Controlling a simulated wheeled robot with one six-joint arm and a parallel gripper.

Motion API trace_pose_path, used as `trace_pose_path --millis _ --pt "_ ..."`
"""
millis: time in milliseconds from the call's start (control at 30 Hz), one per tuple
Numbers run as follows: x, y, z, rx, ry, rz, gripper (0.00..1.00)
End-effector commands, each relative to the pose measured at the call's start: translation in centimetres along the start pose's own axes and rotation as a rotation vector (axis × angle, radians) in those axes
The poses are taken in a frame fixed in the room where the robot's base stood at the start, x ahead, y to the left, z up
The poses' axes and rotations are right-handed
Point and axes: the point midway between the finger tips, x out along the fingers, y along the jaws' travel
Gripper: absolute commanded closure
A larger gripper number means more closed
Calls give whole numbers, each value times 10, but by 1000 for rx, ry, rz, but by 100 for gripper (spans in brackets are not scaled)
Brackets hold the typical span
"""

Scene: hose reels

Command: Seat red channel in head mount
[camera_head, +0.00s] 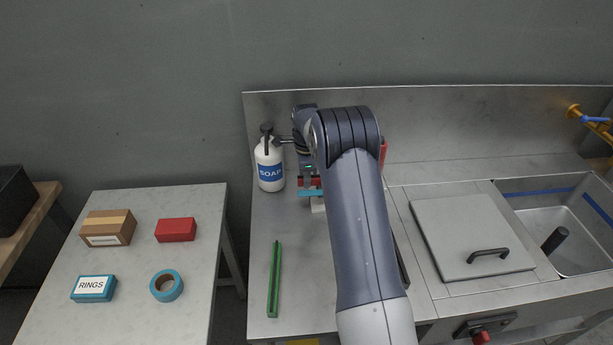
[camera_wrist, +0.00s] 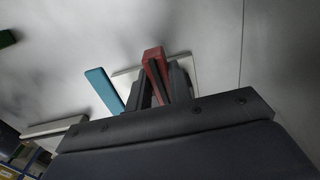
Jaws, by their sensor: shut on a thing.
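My gripper (camera_wrist: 165,84) is shut on the red channel (camera_wrist: 153,55), which stands out between the dark fingers in the wrist view. In the head view a red part (camera_head: 306,182) shows just under my gripper, and my arm hides most of that area. A blue bar (camera_wrist: 104,90) lies left of the red channel, and a pale plate (camera_wrist: 128,79) shows behind them. In the head view the blue bar (camera_head: 311,193) and a small white block (camera_head: 318,205) sit below the red part. I cannot tell which part is the head mount, or whether the channel touches it.
A soap bottle (camera_head: 269,163) stands close left of my gripper. A green channel (camera_head: 274,280) lies on the counter in front. Another red piece (camera_head: 383,153) shows right of my arm. A lid (camera_head: 472,237) and sink (camera_head: 565,222) are at right. A side table (camera_head: 200,270) holds boxes and tape.

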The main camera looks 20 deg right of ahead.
Motion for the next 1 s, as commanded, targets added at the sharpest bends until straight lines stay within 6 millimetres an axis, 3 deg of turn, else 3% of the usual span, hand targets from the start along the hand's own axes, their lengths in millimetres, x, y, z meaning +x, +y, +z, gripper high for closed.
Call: trace_pose_path --millis 1000 --pt "10 0 0 0 0 0 99"
